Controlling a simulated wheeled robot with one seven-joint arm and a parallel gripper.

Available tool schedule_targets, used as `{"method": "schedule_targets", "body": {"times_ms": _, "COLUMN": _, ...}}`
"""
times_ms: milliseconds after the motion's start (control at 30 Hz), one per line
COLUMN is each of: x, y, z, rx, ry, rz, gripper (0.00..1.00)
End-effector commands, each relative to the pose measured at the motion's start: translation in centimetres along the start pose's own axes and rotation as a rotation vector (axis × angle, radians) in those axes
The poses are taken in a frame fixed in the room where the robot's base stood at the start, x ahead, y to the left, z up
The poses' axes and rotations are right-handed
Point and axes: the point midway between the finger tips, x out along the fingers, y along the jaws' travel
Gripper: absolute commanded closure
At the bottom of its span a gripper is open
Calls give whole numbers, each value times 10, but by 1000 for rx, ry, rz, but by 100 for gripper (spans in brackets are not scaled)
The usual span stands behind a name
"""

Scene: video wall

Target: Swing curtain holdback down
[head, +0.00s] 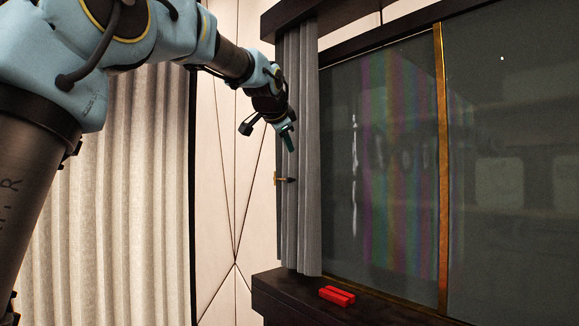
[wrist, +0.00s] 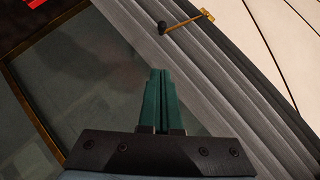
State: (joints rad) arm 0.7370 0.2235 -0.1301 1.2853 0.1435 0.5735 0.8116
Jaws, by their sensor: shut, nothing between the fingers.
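The curtain holdback (head: 284,180) is a small brass arm with a dark knob. It sticks out roughly level at mid-height of the grey curtain (head: 305,225). In the wrist view the holdback (wrist: 188,22) lies across the curtain near the top, with its dark knob at the left end and its brass plate at the right end. My gripper (head: 291,145) is above the holdback in the head view, in front of the curtain. Its green fingers (wrist: 160,73) are shut together with nothing between them, and they are apart from the holdback.
A dark screen (head: 400,160) with a brass divider (head: 440,160) fills the right side. A red object (head: 337,295) lies on the dark ledge (head: 290,292) below the curtain. White wall panels (head: 237,150) stand to the left of the curtain.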

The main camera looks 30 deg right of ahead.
Motion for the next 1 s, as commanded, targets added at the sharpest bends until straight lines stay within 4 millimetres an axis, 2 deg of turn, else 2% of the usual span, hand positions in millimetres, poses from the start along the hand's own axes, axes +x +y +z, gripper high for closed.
{"method": "schedule_targets", "body": {"times_ms": 167, "x": 20, "y": 0, "z": -1, "rx": -1, "ry": -2, "rz": 4, "gripper": 100}}
{"method": "schedule_targets", "body": {"times_ms": 567, "x": 99, "y": -1, "z": -1, "rx": 0, "ry": -2, "rz": 3, "gripper": 100}}
{"method": "schedule_targets", "body": {"times_ms": 600, "x": 103, "y": -2, "z": 4, "rx": -2, "ry": -3, "rz": 1, "gripper": 100}}
{"method": "schedule_targets", "body": {"times_ms": 800, "x": 120, "y": -2, "z": 23, "rx": -2, "ry": -2, "rz": 1, "gripper": 100}}
{"method": "schedule_targets", "body": {"times_ms": 1000, "x": 126, "y": 0, "z": 28, "rx": -1, "ry": 0, "rz": 0, "gripper": 100}}
